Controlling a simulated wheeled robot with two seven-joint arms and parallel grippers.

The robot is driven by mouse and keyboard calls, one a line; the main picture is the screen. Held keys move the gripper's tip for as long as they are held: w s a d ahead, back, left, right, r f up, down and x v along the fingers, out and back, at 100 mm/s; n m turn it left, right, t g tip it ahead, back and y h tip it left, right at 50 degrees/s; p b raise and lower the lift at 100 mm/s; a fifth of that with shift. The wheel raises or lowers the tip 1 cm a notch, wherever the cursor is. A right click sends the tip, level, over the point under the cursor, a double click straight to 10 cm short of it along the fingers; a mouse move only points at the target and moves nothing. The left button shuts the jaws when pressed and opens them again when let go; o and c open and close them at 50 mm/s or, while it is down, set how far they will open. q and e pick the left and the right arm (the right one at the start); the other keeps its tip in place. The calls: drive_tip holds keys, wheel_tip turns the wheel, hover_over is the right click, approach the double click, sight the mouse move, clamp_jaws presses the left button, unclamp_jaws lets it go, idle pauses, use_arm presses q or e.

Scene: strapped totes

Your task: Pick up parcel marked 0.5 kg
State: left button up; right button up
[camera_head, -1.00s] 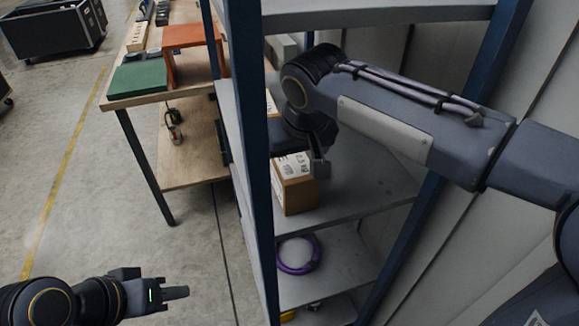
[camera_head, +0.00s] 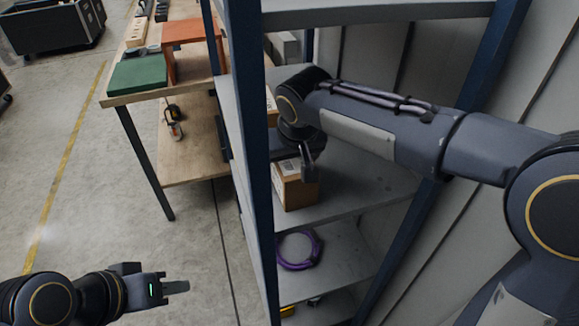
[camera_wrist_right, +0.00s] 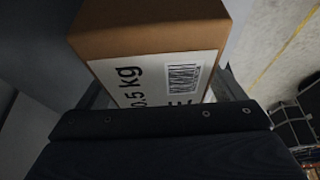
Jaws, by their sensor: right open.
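The parcel is a brown cardboard box (camera_head: 298,192) on the middle shelf. In the right wrist view the parcel (camera_wrist_right: 150,38) fills the top middle, and its white label with a barcode reads 0.5 kg. My right gripper (camera_head: 308,166) is at the box's top in the head view and hides part of it. In the right wrist view my right gripper's open fingers show partly, one on each side of the box; contact cannot be told. My left gripper (camera_head: 174,288) is low at the left, over the floor and away from the shelf; its finger gap is not clear.
The shelf rack has a blue front post (camera_head: 258,160) close to the parcel's left. A purple ring (camera_head: 297,250) lies on the shelf below. A workbench with a green block (camera_head: 138,74) and an orange stand (camera_head: 190,35) stands at left. The shelf right of the parcel is clear.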

drive_tip(key=shift+f, duration=0.2)
idle(0.3)
drive_tip(key=c, duration=1.3)
drive_tip(key=shift+r, duration=0.1)
drive_tip(key=shift+c, duration=0.7)
drive_tip(key=shift+r, duration=0.1)
